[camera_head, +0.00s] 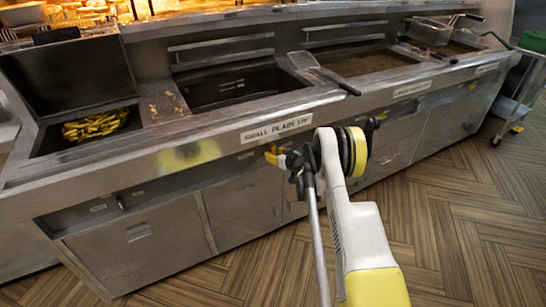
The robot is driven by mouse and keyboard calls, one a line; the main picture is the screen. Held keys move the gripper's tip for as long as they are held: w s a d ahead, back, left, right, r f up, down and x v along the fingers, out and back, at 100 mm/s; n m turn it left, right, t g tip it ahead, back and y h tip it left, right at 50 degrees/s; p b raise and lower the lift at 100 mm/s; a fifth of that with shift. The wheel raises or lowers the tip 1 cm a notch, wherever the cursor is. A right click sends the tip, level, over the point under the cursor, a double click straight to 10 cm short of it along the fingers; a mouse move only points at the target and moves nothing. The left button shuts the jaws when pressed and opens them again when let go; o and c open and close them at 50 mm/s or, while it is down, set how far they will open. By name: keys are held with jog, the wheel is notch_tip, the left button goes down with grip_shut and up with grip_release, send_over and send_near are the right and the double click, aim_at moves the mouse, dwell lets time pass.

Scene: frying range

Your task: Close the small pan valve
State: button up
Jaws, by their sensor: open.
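My white and yellow arm comes up from the bottom and hides the panel right of the gripper. The small pan (235,85) is the dark well above the label.
Steel cabinet doors (245,207) lie below the panel. Chips (95,125) sit in a left well. A trolley (520,90) stands at the far right. The wooden floor (440,220) is clear.

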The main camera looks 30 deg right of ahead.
jog(key=shift+x, duration=0.8)
grip_shut()
